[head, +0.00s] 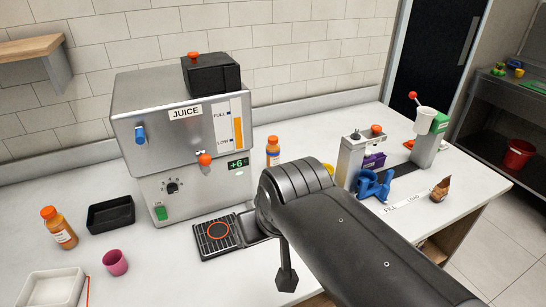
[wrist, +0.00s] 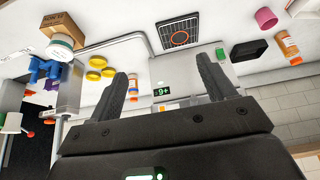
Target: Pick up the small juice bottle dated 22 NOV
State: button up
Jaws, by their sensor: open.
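An orange-capped bottle of orange juice (head: 273,153) stands just right of the juicer in the head view, partly cut off by my arm. In the wrist view a bottle (wrist: 134,88) shows beside the inner side of my left-hand finger, partly hidden by it. A second orange-capped bottle (head: 62,233) stands at the left of the counter; it also shows at the upper right of the wrist view (wrist: 287,47). No date is readable on either bottle. My gripper (wrist: 162,74) is open, with nothing held between its fingers. In the head view my arm hides most of it.
The steel juicer (head: 180,140) stands against the wall, with a drip tray (head: 217,237) in front. A black bin (head: 110,213), pink cup (head: 116,262) and white tray (head: 52,288) are at left. A capping stand (head: 350,160) and blue part (head: 374,186) are right of my arm. Several yellow lids (wrist: 97,62) lie nearby.

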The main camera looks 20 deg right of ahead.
notch_tip(320, 180, up, 10)
jog(key=w+d+r+m+t+h, duration=0.15)
jog(key=w+d, duration=0.25)
jog(key=w, duration=0.5)
jog(key=w+d+r+t+h, duration=0.15)
jog(key=w+d, duration=0.25)
jog(key=w, duration=0.4)
jog(key=w+d+r+m+t+h, duration=0.1)
jog(key=w+d+r+t, duration=0.2)
jog(key=w, duration=0.6)
jog(key=n+t+y, duration=0.1)
jog(key=t+y, duration=0.1)
jog(key=t, duration=0.4)
send_over(275, 152)
jog(key=s, duration=0.3)
notch_tip(275, 152, down, 5)
jog(key=shift+n, duration=0.25)
notch_tip(275, 152, down, 32)
jog(key=shift+a+f, duration=0.1)
jog(key=shift+f, duration=0.05)
jog(key=shift+w, duration=1)
jog(key=shift+w+d, duration=0.2)
jog(key=shift+w, duration=1.2)
jog(key=shift+w+d, duration=0.15)
jog(key=shift+w, duration=1.25)
